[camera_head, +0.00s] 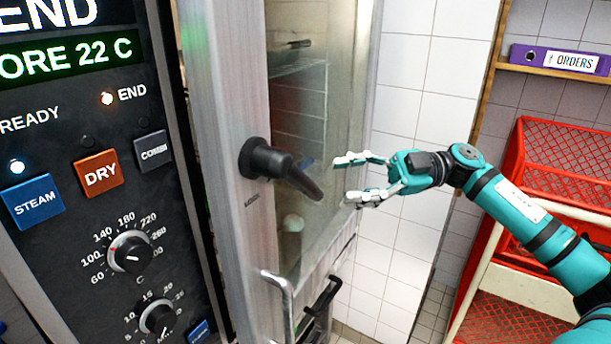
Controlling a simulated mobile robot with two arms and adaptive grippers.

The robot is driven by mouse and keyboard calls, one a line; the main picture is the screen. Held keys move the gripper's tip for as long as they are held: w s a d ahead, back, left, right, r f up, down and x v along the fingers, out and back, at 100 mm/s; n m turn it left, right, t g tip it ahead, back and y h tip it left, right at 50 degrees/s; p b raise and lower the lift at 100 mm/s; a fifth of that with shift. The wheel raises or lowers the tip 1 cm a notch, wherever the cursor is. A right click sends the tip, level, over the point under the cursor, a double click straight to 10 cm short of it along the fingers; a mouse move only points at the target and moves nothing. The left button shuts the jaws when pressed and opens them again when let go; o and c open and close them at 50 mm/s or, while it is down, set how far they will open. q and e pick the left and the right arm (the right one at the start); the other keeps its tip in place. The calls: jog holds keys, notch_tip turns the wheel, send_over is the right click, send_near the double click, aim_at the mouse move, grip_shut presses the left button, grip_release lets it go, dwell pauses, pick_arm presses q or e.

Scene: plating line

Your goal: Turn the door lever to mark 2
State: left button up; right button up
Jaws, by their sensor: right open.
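The black door lever (284,168) sits on the metal frame of the oven door (215,120). Its handle points right and slightly down from the round hub. Small marking shows on the frame below the hub, too small to read, and I see no clear mark 2. My right gripper (341,180) comes in from the right, its fingers spread and empty. Its fingertips are just right of the lever's tip, apart from it in the picture. My left gripper is not in view.
A control panel (75,120) with buttons, knobs and a green "22 C" display fills the left. The door has a glass pane (340,90). A lower metal handle (283,300) juts out below the lever. Red crates (565,170) on a rack and a purple binder (530,56) stand right.

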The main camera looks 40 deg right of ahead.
aim_at(314, 183)
jog(key=p+x, duration=0.1)
jog(key=x, duration=0.5)
jog(key=shift+a+r, duration=0.15)
jog(key=shift+r, duration=0.05)
jog(key=shift+w+a+f+p, duration=0.15)
jog(key=shift+w+a+p, duration=0.25)
jog(key=shift+a, duration=0.25)
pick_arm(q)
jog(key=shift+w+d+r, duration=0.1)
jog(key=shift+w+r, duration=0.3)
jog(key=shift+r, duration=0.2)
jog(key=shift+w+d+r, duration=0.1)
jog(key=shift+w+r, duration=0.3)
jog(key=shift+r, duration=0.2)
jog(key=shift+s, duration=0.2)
pick_arm(e)
jog(key=shift+c, duration=0.4)
grip_shut()
